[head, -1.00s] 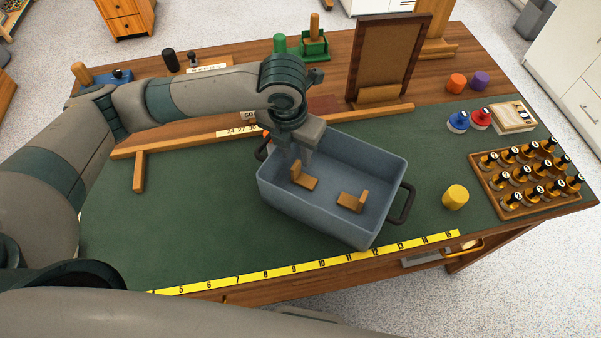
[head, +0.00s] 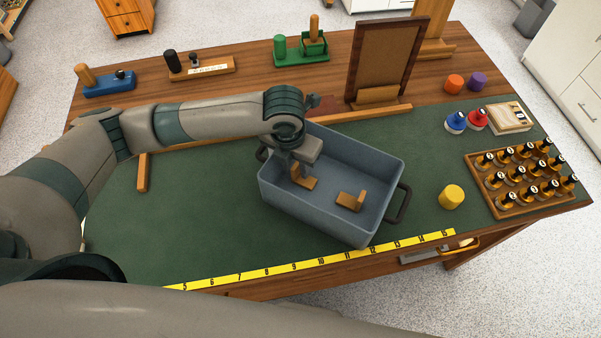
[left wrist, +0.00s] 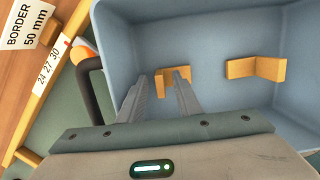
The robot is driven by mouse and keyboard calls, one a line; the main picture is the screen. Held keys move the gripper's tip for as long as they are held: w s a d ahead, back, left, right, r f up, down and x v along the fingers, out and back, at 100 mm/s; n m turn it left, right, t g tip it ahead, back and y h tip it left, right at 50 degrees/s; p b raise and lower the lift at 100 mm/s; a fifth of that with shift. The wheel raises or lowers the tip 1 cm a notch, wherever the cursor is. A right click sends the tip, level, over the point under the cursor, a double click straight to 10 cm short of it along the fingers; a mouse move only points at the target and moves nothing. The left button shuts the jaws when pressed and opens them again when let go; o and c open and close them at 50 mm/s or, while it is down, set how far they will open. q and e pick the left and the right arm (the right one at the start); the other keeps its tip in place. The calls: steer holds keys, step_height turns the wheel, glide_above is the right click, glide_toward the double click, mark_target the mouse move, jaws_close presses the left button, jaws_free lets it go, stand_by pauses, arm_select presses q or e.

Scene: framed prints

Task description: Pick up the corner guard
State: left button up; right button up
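Two wooden L-shaped corner guards lie in a blue-grey bin (head: 330,215). The left corner guard (head: 309,184) is partly hidden in the head view by my left gripper (head: 297,172), which reaches down into the bin above it. In the left wrist view, the fingers of the left gripper (left wrist: 162,82) are apart, with that corner guard (left wrist: 178,74) showing just beyond and between their tips. I cannot tell whether they touch it. The other corner guard (head: 351,201) lies to the right, and also shows in the left wrist view (left wrist: 262,68). My right gripper is out of view.
The bin walls surround the gripper; a dark handle (head: 402,203) sticks out at right. A yellow cylinder (head: 452,196) and a bottle rack (head: 525,180) stand farther right. An upright brown frame (head: 387,60) stands behind. A yellow ruler (head: 320,262) runs along the front edge.

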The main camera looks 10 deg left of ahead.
mark_target(297, 163)
arm_select(q)
steer(key=shift+c, duration=0.3)
jaws_close()
steer(key=shift+r+b, duration=0.45)
steer(key=shift+r, duration=0.4)
step_height(297, 163, up, 2)
steer(key=shift+d+r+b, duration=0.1)
steer(key=shift+r+b, duration=0.1)
steer(key=shift+b, duration=0.35)
steer(key=s+d+r+b, duration=0.2)
steer(key=s+d+r, duration=0.5)
steer(key=d, duration=0.2)
steer(key=shift+b, duration=0.4)
steer(key=shift+d, duration=0.1)
